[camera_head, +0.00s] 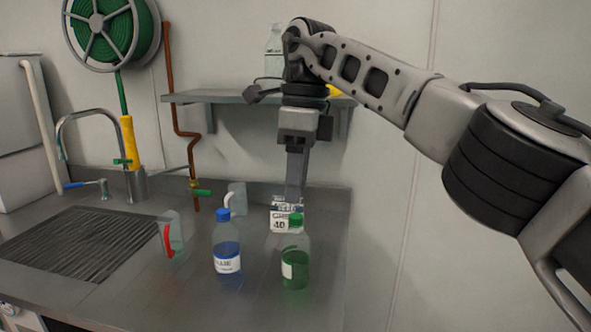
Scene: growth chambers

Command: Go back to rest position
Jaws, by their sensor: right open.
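My right arm comes in from the right, and its gripper (297,190) points down over the metal counter, behind the green-capped bottle. The gripper is open, and nothing shows held between its fingers. The bottle with green liquid (295,262) stands upright in front of it. A small white labelled item (287,218) stands at the fingertips, partly hidden behind the green cap; I cannot tell whether the fingers touch it. My left gripper is not in view.
A blue bottle (227,255) and a clear jug with a red handle (171,238) stand left of the green bottle. Another clear vessel (238,200) stands behind. A wall shelf (215,97) is behind my arm. A faucet (62,140) and drain grid (75,245) are left.

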